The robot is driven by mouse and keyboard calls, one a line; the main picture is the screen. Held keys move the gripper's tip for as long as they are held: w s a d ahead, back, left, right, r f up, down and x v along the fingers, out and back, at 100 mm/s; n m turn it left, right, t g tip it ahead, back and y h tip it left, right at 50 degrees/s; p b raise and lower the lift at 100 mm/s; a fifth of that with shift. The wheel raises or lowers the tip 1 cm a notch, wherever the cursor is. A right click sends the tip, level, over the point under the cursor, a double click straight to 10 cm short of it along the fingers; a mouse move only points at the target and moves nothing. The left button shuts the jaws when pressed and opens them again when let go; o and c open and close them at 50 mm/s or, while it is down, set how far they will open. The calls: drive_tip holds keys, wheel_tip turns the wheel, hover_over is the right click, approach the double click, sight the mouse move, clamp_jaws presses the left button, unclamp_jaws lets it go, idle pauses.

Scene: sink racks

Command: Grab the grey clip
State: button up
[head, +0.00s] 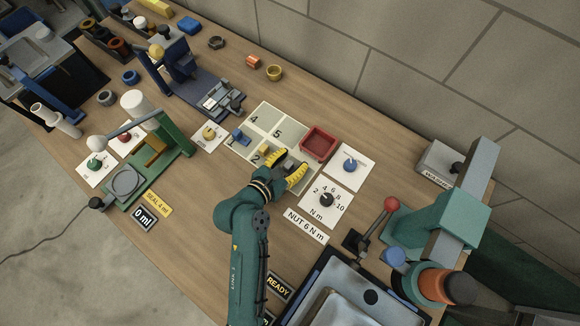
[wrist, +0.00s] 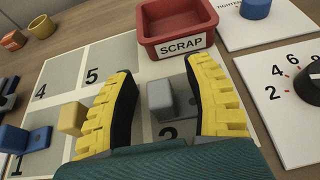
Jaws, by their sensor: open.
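The grey clip (wrist: 160,98) stands on a pale numbered board (wrist: 62,72), in the cell in front of the red SCRAP tray. It has a blocky upright part with a flatter part towards the right. My gripper (wrist: 162,74) is open, with one yellow finger to the left of the clip and one to the right. Gaps show between the clip and both fingers. In the head view my gripper (head: 286,167) is over the board, and I cannot make out the clip there.
The red SCRAP tray (wrist: 149,36) stands just beyond the clip. A yellow clip (wrist: 72,118) is close to the left finger, with a blue clip (wrist: 37,138) farther left. A dial card (wrist: 278,125) lies to the right.

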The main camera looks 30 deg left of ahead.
clamp_jaws()
idle(0.3)
wheel_tip(320, 180, up, 10)
drive_tip(key=p, duration=0.4)
drive_tip(key=o, duration=0.5)
unclamp_jaws()
drive_tip(key=shift+s, duration=0.1)
